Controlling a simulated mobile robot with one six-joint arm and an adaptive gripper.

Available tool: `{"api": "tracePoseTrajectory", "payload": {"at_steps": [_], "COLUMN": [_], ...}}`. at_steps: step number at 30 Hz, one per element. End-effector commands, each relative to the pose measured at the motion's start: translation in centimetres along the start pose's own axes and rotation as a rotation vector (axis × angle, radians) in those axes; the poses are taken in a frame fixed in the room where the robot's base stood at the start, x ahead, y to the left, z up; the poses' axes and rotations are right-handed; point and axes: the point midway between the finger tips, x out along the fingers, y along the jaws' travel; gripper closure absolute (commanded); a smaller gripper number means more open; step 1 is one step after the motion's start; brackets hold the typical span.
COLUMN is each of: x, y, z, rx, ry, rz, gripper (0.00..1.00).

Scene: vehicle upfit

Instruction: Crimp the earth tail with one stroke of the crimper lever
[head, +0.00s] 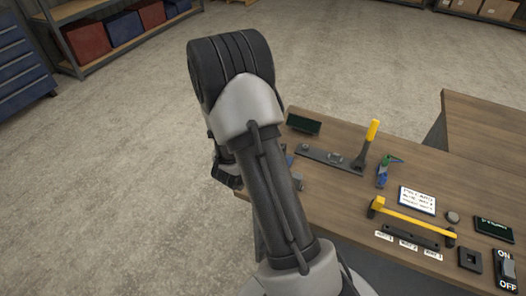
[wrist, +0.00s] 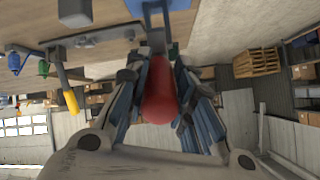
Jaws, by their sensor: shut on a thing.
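My gripper (wrist: 158,95) is shut on a red-gripped lever (wrist: 160,95), with blue-grey fingers on both sides of it. The lever's dark shaft runs up to a blue-grey bracket (wrist: 158,8) at the table edge, which looks like the crimper. In the head view my gripper (head: 228,178) is beside the table's left edge, partly behind my arm, and the lever is hidden there. A small green and blue item (head: 388,170) lies on the table. I cannot tell whether it is the earth tail. No wire end shows at the crimper.
On the wooden table (head: 330,205), a yellow-handled tool (head: 370,138) stands at a dark bar (head: 325,157). Floor left of my arm is clear.

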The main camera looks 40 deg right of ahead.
Motion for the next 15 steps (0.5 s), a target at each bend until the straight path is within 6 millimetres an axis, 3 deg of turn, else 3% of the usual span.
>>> {"api": "tracePoseTrajectory", "payload": {"at_steps": [1, 3, 15], "x": [-0.5, -0.4, 0.2], "y": [-0.5, -0.8, -1.9], "z": [-1.4, -2.0, -4.8], "rx": [0.005, 0.004, 0.004], "ry": [-0.022, -0.06, -0.238], "rz": [0.011, 0.027, 0.1], "gripper": [1.0, 1.0, 1.0]}}
